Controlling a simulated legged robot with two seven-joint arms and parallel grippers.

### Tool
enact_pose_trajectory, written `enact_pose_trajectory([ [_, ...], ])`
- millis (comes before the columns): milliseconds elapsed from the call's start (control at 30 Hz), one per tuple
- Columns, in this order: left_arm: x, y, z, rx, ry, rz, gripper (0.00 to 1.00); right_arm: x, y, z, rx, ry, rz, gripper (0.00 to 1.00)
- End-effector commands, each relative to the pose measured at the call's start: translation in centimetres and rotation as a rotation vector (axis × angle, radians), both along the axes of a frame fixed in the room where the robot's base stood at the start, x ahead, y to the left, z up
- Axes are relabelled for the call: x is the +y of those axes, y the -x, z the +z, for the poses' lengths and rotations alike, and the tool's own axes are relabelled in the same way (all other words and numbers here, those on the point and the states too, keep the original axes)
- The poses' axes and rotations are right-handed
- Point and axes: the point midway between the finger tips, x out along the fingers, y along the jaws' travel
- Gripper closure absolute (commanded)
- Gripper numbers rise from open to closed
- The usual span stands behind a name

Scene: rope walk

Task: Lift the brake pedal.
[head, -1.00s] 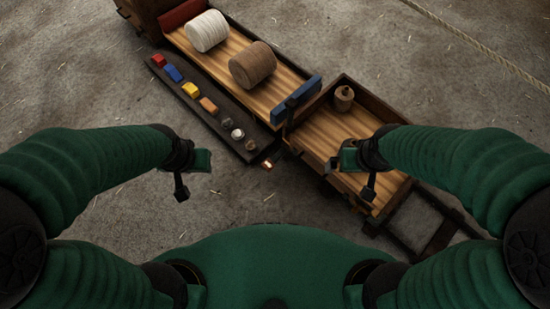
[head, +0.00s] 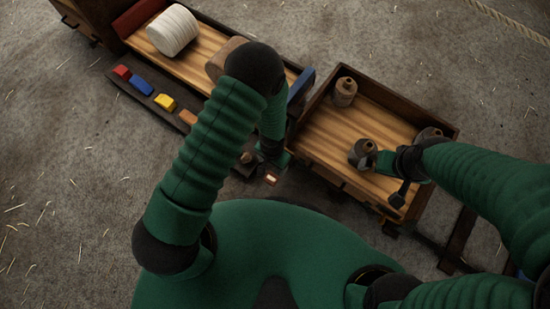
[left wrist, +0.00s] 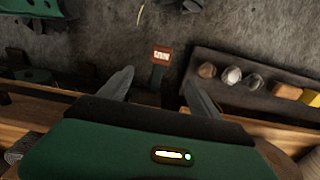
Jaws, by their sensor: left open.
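The brake pedal (head: 271,179), a small copper-coloured plate, shows beside the wagon near my front edge. In the left wrist view the pedal (left wrist: 161,54) sits on a dark stem beyond the fingertips, lined up with the gap between them. My left gripper (left wrist: 158,77) is open and empty. In the head view its fingers are mostly hidden by my own arm, close to the pedal. My right gripper (head: 388,178) is over the right wagon bed, beside a grey spool-like piece; I cannot tell its jaw state.
The right wagon bed (head: 335,120) also holds a brown wooden piece (head: 344,92). The left wagon carries a white rope coil (head: 173,31) and a brown coil (head: 224,58), partly hidden. A dark side rail (head: 135,94) bears several coloured blocks. A blue bar (head: 301,85) stands between the wagons.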

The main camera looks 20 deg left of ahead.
Motion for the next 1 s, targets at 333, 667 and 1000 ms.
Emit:
enact_pose_trajectory([
  [333, 0.3, 0.1, -9.8, 0.004, 0.008, 0.003, 0.27, 0.0, 0.0, -5.7, 0.001, 0.0, 0.0, 0.0],
  [667, 0.2, 0.0, -15.5, 0.002, 0.007, 0.002, 0.27, 0.0, 0.0, -9.0, 0.001, 0.0, 0.0, 0.0],
  [1000, 0.2, 0.0, -15.7, 0.002, 0.007, 0.003, 0.29, 0.0, 0.0, -9.0, 0.0, 0.0, 0.0, 0.0],
])
